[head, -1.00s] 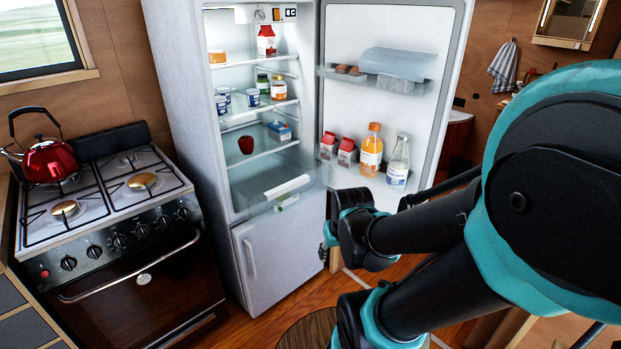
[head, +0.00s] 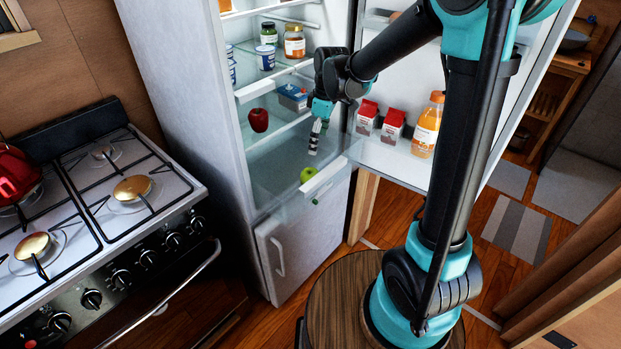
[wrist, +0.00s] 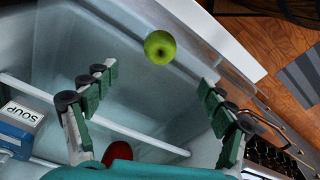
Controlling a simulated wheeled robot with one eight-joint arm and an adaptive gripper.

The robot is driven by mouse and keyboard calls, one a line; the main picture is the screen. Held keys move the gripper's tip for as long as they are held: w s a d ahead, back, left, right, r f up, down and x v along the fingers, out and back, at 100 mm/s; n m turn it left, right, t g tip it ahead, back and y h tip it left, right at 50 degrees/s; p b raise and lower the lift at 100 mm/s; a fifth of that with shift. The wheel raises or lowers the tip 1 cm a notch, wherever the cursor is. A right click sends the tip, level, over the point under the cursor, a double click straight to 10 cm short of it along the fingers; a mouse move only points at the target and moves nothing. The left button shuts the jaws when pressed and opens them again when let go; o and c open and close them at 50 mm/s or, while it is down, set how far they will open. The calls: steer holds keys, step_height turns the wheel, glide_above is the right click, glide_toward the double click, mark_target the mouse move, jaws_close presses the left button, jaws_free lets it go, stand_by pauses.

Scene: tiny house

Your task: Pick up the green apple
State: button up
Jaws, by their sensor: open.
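The green apple (head: 307,174) lies low in the open fridge, in the clear-fronted bottom drawer behind its white front edge. In the wrist view the green apple (wrist: 160,46) shows beyond my fingertips, roughly centred between them. My gripper (head: 316,142) points down just above the apple in the head view. In the wrist view my gripper (wrist: 155,85) has its two fingers spread wide with nothing between them. The apple is apart from both fingers.
The open fridge door holds red cartons (head: 393,126) and an orange bottle (head: 427,125) to the right. The stove (head: 110,210) stands left.

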mark_target(311, 171)
steer(key=f, duration=0.3)
steer(key=a+f, duration=0.1)
steer(key=f, duration=0.7)
steer(key=shift+w+a+f, duration=0.1)
steer(key=shift+a, duration=0.1)
steer(key=shift+w+a+f, duration=0.1)
steer(key=shift+a+f, duration=0.1)
steer(key=shift+f, duration=0.65)
steer(key=shift+a+f, duration=0.2)
steer(key=shift+f, duration=0.65)
steer(key=shift+w+a+f, duration=0.1)
steer(key=shift+a+f, duration=0.1)
steer(key=shift+f, duration=0.65)
steer(key=shift+c, duration=0.4)
steer(key=c, duration=1.3)
steer(key=shift+o, duration=0.2)
steer(key=shift+r, duration=0.15)
